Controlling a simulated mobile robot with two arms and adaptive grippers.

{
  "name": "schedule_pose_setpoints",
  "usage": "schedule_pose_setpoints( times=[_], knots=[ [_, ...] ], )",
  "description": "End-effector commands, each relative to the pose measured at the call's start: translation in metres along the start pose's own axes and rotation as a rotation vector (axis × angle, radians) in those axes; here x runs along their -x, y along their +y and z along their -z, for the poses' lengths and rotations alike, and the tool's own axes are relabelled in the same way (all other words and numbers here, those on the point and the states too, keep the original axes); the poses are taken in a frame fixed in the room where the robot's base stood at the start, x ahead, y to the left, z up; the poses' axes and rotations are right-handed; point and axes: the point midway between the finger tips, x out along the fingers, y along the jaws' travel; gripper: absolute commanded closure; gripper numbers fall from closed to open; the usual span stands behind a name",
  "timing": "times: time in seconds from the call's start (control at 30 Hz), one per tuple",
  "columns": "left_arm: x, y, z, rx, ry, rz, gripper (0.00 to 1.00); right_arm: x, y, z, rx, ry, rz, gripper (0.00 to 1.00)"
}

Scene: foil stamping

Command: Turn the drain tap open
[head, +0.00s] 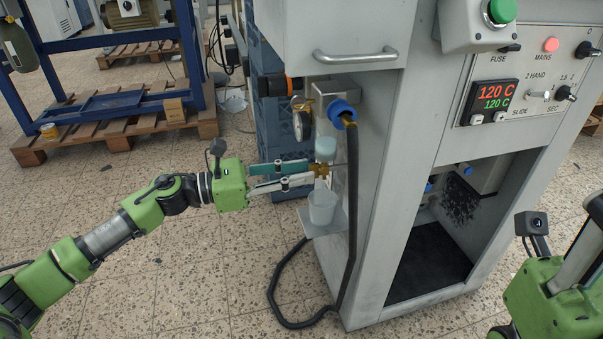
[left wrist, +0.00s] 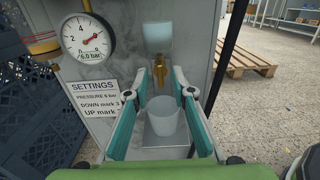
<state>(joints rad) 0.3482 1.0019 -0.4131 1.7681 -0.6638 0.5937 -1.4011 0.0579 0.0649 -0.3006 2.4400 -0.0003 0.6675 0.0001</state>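The brass drain tap (head: 321,170) sits under the clear filter bowl (head: 325,150) on the machine's side. In the left wrist view the tap (left wrist: 176,66) shows just past my fingertips, with its lower end partly between them. My left gripper (head: 317,174) reaches in from the left at the tap's height. Its teal-padded fingers stand apart with nothing clasped, and the left wrist view shows the gap (left wrist: 174,86). I cannot tell whether a finger touches the tap. A translucent cup (head: 322,207) stands below on a small metal shelf (head: 325,228).
A black hose (head: 351,210) hangs right beside the tap and loops onto the floor. A pressure gauge (left wrist: 87,40) and a settings label (left wrist: 92,98) are left of the tap. Blue crates (head: 262,110) stand behind. The floor at left is partly clear.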

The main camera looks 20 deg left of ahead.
Motion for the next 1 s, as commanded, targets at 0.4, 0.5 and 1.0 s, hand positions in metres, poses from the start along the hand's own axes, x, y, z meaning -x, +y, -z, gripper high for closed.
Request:
schedule_pose_setpoints(
  times=[0.4, 0.5, 1.0],
  knots=[
    [-0.0099, -0.0003, -0.0003, -0.001, 0.0, 0.001, 0.77, -0.0032, 0.0003, 0.0007, 0.001, 0.009, -0.001, 0.6],
    [-0.0097, -0.0003, -0.0003, -0.001, 0.0, 0.001, 0.87, -0.0031, 0.0004, 0.0008, 0.001, 0.009, -0.001, 0.6],
    [-0.0095, -0.0002, -0.0019, 0.039, 0.0, 0.001, 1.0, -0.0056, 0.0013, 0.0021, 0.0, 0.009, -0.005, 0.6]
  ],
)
